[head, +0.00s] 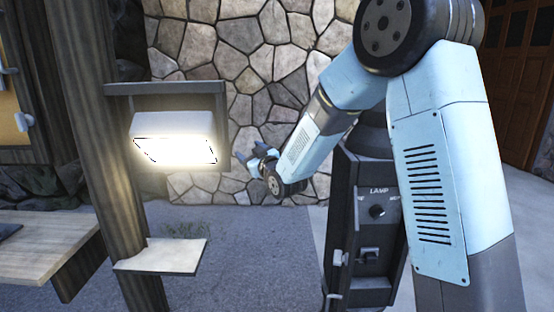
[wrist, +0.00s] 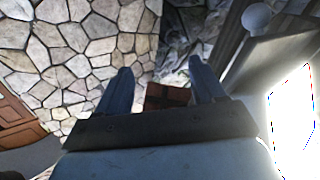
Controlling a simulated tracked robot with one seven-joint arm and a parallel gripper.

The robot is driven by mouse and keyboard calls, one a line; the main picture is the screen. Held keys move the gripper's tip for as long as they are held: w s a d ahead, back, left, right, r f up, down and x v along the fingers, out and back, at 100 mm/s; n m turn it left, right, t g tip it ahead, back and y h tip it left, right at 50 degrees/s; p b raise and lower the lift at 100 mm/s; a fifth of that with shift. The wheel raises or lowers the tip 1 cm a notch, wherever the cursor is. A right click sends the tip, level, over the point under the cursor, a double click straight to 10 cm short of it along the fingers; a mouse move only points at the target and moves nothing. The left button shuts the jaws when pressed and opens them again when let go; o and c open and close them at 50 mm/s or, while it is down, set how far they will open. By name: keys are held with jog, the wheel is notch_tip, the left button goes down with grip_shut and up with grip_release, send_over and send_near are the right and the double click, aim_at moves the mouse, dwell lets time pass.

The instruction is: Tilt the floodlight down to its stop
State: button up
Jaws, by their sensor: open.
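The floodlight (head: 172,124) is a grey box with a brightly lit face, held in a dark bracket (head: 160,89) on a wooden post. Its lit face points forward and somewhat down in the head view. In the wrist view the glowing floodlight (wrist: 292,108) is at the right edge, partly out of frame. My gripper (head: 252,150) is to the right of the floodlight, apart from it. In the wrist view my gripper (wrist: 162,72) has its two blue fingers spread, with nothing between them.
A dark box labelled LAMP (head: 376,238) with a knob stands below my arm. A small pale shelf (head: 160,257) juts from the post (head: 102,150) under the floodlight. A wooden bench (head: 45,245) is at left. A stone wall (head: 205,50) stands behind.

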jog(key=s+d+r+m+g+h, duration=0.2)
jog(key=s+d+r+m+h, duration=0.15)
jog(key=s+d, duration=0.5)
jog(key=s+d+r+m+g+h, duration=0.25)
jog(key=s+d+h, duration=0.2)
jog(key=d, duration=0.75)
jog(key=s+d+f+m+g, duration=0.1)
jog(key=s+d+g, duration=0.1)
jog(key=s, duration=0.7)
jog(key=s+d+f+m+g+h, duration=0.1)
jog(key=s+d+g, duration=0.1)
jog(key=s+d, duration=0.3)
jog(key=s+d+f+m+g+h, duration=0.1)
jog(key=s+d, duration=0.3)
jog(key=s, duration=0.9)
jog(key=shift+s+d+m+g, duration=0.15)
jog(key=shift+m+g, duration=0.3)
jog(key=shift+m, duration=0.15)
